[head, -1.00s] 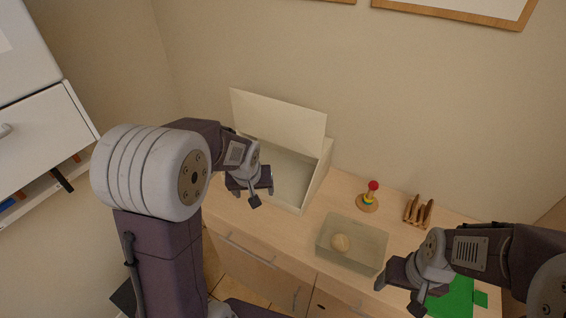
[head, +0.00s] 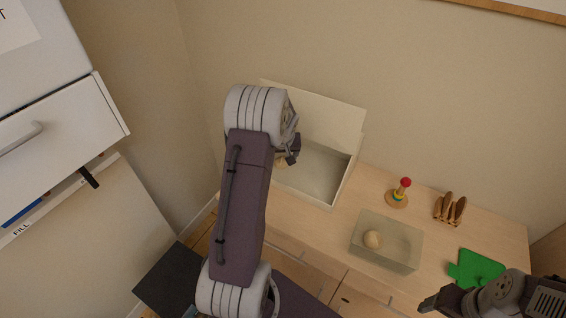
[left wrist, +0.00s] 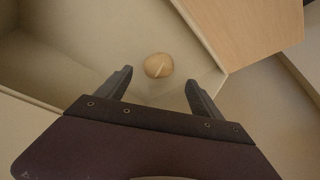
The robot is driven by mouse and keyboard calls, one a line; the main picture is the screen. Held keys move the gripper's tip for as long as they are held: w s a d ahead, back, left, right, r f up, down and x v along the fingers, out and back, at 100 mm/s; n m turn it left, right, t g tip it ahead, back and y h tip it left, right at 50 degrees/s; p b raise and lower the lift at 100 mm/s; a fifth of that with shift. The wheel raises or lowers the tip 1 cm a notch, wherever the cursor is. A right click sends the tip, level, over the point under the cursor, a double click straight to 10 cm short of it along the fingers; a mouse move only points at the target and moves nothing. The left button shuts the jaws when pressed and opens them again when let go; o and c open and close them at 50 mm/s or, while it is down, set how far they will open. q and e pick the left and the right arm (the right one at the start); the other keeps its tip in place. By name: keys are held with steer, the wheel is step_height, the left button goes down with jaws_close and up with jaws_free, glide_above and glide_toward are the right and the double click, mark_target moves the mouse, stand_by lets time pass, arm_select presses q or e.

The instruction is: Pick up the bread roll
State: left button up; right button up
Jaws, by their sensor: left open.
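A small round tan bread roll (left wrist: 158,66) with a pale score line lies in a corner of the open cream box (head: 343,188). In the head view this roll (head: 281,163) is a small tan patch, mostly hidden by my arm. My left gripper (left wrist: 159,80) is open and empty, its fingers pointing down into the box, with the roll just beyond and between the fingertips. In the head view my left gripper (head: 292,154) is partly hidden.
The box lid (head: 325,115) stands up at the back. On the counter (head: 335,232) are a ring-stacking toy (head: 398,194) with a red top, a brown slotted rack (head: 450,208) and a green board (head: 478,268). A white drawer (head: 60,130) sticks out at the left.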

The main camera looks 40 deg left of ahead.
mark_target(282, 161)
arm_select(q)
steer(key=shift+x, duration=0.85)
steer(key=x, duration=0.4)
steer(key=shift+w+d+f, duration=0.15)
steer(key=shift+d+f, duration=0.05)
steer(key=shift+w+a+f, duration=0.15)
steer(key=shift+w+f, duration=0.05)
steer(key=shift+f, duration=0.15)
steer(key=shift+s+r, duration=0.1)
steer(key=c, duration=1.5)
steer(key=shift+o, duration=0.2)
